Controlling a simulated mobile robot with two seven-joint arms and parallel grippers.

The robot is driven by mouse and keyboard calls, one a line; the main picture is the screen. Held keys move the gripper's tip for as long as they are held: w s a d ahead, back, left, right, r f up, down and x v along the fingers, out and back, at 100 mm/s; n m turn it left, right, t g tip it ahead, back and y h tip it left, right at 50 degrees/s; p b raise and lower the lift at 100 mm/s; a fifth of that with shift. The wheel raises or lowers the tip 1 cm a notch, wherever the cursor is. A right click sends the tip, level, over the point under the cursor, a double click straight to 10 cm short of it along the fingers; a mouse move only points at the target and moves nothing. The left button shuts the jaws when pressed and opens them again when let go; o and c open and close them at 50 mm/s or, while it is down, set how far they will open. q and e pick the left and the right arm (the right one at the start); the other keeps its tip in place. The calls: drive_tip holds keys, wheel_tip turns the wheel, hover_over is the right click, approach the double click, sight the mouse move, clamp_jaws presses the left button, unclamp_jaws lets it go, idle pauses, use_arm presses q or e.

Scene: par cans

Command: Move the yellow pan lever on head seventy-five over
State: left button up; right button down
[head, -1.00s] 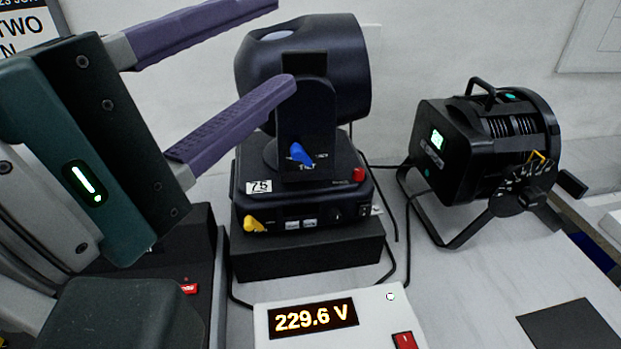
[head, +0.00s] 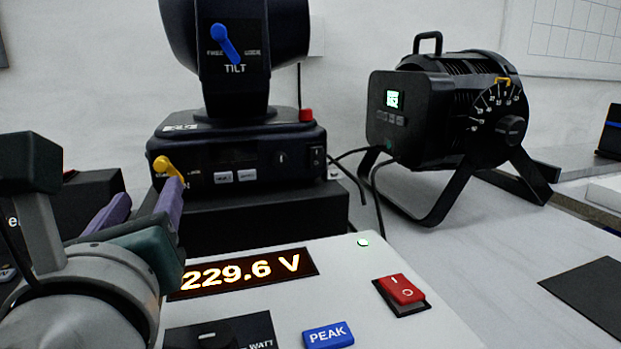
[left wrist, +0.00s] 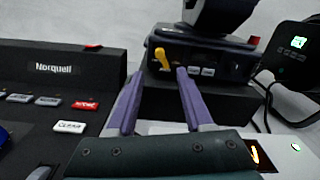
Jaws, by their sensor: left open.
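The yellow pan lever (head: 165,168) is at the left front corner of the dark moving head's base (head: 240,155). A blue tilt lever (head: 226,42) is on the yoke above. My left gripper (head: 147,198) is open, its purple fingers pointing at the yellow lever from the front. In the head view one fingertip overlaps the lever's lower right. In the left wrist view the yellow lever (left wrist: 162,59) shows between and just beyond the fingertips (left wrist: 160,75); I cannot tell whether they reach around it. My right gripper is not in view.
A white meter box (head: 350,260) reading 229.6 V, with a red switch (head: 401,289) and blue PEAK button (head: 328,336), stands in front. Another black lamp (head: 440,115) with a yellow pointer is at right. A dark console (left wrist: 50,95) lies left of the gripper. Cables run behind.

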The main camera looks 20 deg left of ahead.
sight(160, 168)
use_arm(q)
drive_tip(key=x, duration=0.8)
drive_tip(key=shift+w+a+r, duration=0.1)
drive_tip(key=shift+w+a, duration=0.2)
clamp_jaws()
